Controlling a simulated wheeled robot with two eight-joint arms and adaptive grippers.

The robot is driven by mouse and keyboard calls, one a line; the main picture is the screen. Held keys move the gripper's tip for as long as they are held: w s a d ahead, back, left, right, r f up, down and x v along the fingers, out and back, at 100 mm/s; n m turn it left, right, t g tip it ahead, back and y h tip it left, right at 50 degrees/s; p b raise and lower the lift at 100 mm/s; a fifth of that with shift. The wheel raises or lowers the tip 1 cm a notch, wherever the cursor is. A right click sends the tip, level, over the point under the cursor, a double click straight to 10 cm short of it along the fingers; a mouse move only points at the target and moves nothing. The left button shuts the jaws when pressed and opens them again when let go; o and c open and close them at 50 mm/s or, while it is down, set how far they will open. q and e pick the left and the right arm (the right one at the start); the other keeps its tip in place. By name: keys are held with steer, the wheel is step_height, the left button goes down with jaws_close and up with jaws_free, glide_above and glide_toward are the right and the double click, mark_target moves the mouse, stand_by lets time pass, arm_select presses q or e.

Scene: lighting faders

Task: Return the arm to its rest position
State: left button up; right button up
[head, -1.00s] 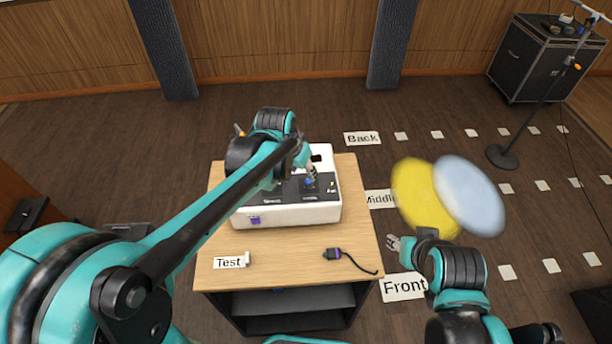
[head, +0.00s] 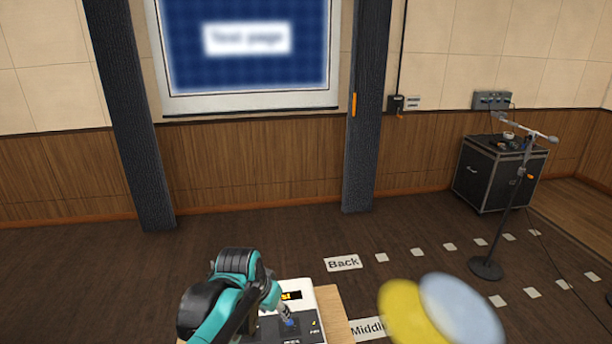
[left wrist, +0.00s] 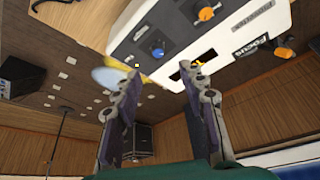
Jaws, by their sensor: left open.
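My left arm reaches in from the bottom of the head view, and its gripper (head: 284,312) is over the white console (head: 304,290), close to a blue knob (head: 289,323). In the left wrist view the gripper (left wrist: 165,70) has its two fingers spread apart with nothing held between them. The white console (left wrist: 128,28) lies beyond the fingertips there, with a blue knob (left wrist: 157,53) and orange knobs. I cannot tell whether a fingertip touches the console. My right gripper is out of view.
The console stands on a wooden table (head: 332,318). Blurred yellow (head: 405,312) and pale blue (head: 462,308) discs show at the right. A microphone stand (head: 508,215) and black case (head: 500,172) stand farther back. A wall screen (head: 247,60) shows a blurred test page.

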arm_select(q)
steer(key=s+a+f+n+t, duration=0.1)
steer(key=s+a, duration=0.3)
steer(key=s, duration=0.4)
steer(key=s+a+f+n+t+y, duration=0.1)
steer(key=s+a+f+n+t, duration=0.1)
steer(key=s, duration=0.6)
steer(key=a+n, duration=0.1)
steer(key=a, duration=0.1)
steer(key=shift+s+a+f+y+b, duration=0.2)
steer(key=shift+s+a+y+b, duration=0.1)
steer(key=shift+s+a, duration=0.05)
